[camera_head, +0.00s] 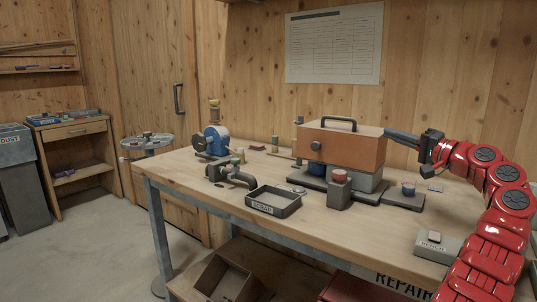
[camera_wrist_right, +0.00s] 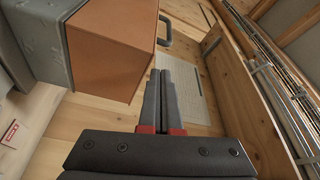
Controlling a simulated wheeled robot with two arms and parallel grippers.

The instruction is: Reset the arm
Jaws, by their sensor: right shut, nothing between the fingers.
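My right arm (camera_head: 490,215) is red and reaches in from the right edge. Its dark right gripper (camera_head: 390,133) points left at the upper right edge of the orange-brown box (camera_head: 340,147). In the right wrist view the gripper's two fingers (camera_wrist_right: 160,73) are shut together with nothing between them. The box (camera_wrist_right: 112,45) lies just left of the fingertips there; I cannot tell whether they touch. The box has a dark handle (camera_head: 340,119) on top and sits on a grey base (camera_head: 368,181). My left gripper is not in view.
The wooden workbench (camera_head: 315,230) holds a black scrap tray (camera_head: 273,211), a red-topped grey block (camera_head: 338,190), a blue machine (camera_head: 217,141) and a bench-labelled block (camera_head: 437,246). Bare bench lies at the front middle. A paper chart (camera_head: 334,45) hangs on the wall.

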